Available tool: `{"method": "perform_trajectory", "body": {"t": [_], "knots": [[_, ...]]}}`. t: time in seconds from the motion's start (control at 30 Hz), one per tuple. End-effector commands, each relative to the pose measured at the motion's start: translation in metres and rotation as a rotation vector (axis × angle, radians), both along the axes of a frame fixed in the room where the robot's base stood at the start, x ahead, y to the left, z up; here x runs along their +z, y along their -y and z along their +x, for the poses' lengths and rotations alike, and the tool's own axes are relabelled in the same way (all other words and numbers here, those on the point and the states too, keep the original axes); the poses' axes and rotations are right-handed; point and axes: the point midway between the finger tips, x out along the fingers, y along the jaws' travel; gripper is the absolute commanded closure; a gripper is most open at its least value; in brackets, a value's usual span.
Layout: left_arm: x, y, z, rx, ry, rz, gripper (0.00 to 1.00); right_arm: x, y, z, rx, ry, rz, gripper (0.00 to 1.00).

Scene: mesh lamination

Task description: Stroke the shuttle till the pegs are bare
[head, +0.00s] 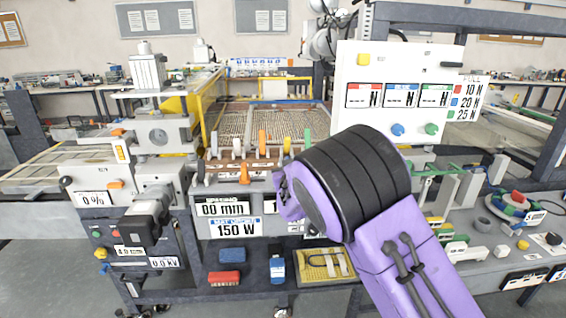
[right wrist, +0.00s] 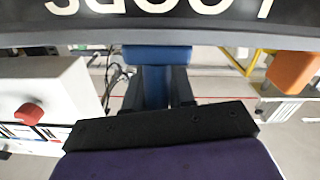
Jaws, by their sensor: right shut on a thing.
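My right arm reaches into the middle of the head view, and its wrist hides its own gripper there. In the right wrist view my right gripper (right wrist: 157,88) has its two dark fingers closed on a blue handle-like piece (right wrist: 157,55). A dark panel with upside-down lettering (right wrist: 160,18) crosses the top of that view. I cannot tell whether the blue piece is the shuttle. Several coloured upright pieces, among them an orange one (head: 262,140), stand on a brown bar (head: 235,165) left of my wrist. Green rods (head: 430,168) show right of it. Which are the pegs is unclear. My left gripper is out of view.
A white panel (head: 395,62) with coloured knobs and force labels stands above my wrist. A grey machine head (head: 160,135) is on the left. A yellow tray (head: 322,266), blue bottle (head: 277,268) and red brush (head: 225,279) lie low in front. The right bench is cluttered.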

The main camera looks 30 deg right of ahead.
Motion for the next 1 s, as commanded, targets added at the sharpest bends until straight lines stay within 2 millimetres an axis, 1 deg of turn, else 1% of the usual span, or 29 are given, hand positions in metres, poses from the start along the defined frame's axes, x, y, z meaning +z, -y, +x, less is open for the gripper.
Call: {"method": "perform_trajectory", "body": {"t": [0.43, 0.47, 0.5, 0.53, 0.83, 0.93, 1.0], "knots": [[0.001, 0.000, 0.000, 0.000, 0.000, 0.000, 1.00, 0.001, -0.001, 0.000, -0.008, 0.002, -0.001, 1.00], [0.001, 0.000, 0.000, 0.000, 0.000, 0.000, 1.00, 0.001, -0.001, 0.000, -0.007, 0.002, -0.001, 0.73], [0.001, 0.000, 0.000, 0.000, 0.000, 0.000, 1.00, 0.001, -0.001, 0.000, -0.007, 0.002, -0.001, 0.60], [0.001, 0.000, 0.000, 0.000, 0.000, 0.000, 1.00, 0.001, -0.001, 0.000, -0.007, 0.002, -0.001, 0.56], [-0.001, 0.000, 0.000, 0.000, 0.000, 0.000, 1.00, 0.000, -0.002, -0.002, -0.008, 0.001, -0.001, 0.56], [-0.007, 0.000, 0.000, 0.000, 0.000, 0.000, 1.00, -0.001, -0.008, -0.014, -0.007, 0.002, -0.002, 0.56], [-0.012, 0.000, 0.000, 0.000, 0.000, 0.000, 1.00, -0.002, -0.015, -0.028, -0.006, 0.002, -0.004, 0.56]]}}
